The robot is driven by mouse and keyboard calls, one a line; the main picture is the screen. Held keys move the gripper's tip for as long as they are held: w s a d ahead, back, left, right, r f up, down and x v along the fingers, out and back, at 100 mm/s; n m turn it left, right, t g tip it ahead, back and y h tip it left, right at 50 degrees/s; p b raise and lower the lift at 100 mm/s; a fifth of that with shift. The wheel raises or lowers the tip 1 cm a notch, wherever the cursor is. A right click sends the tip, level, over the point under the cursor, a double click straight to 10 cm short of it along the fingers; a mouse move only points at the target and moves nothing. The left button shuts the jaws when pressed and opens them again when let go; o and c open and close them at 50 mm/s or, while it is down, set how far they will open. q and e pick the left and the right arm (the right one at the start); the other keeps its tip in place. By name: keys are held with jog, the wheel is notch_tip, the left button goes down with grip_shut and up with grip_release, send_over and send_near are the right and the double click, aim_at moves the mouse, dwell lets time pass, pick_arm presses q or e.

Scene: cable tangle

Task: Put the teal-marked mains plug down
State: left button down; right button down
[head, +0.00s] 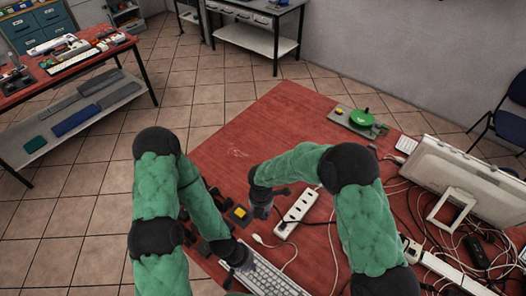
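I cannot make out a teal mark on any plug in the head view. My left gripper (243,262) is low over the red table (275,118), at the upper left end of a white keyboard (271,279). My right gripper (262,210) points down between a yellow-topped dark box (239,213) and a white power strip (298,204). Both grippers are dark and small here, so their finger gap and anything between the fingers cannot be told. A small white connector (258,239) on a pale cable lies just below the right gripper.
A monitor (468,182) stands at the right among tangled cables (410,215). A green round object on a grey base (361,119) sits at the far edge. Dark items (212,222) lie near the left arm. The table's far left part is clear.

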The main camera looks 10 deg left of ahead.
pick_arm(q)
jog(key=shift+f, duration=0.15)
jog(key=shift+s+f+b, duration=0.1)
jog(key=shift+f+b, duration=0.15)
jog(key=shift+b, duration=0.2)
pick_arm(e)
jog(key=w+f, duration=0.3)
jog(key=w, duration=0.1)
jog(key=w+a+f, duration=0.1)
jog(key=w+f, duration=0.2)
jog(key=w, duration=0.1)
jog(key=w+a+f, duration=0.1)
jog(key=w+f, duration=0.2)
jog(key=w, duration=0.1)
jog(key=shift+w+a, duration=0.25)
jog(key=shift+w, duration=0.1)
jog(key=shift+w+f, duration=0.3)
jog(key=shift+f, duration=0.2)
pick_arm(q)
jog(key=shift+f, duration=0.1)
pick_arm(e)
jog(key=shift+f, duration=1.4)
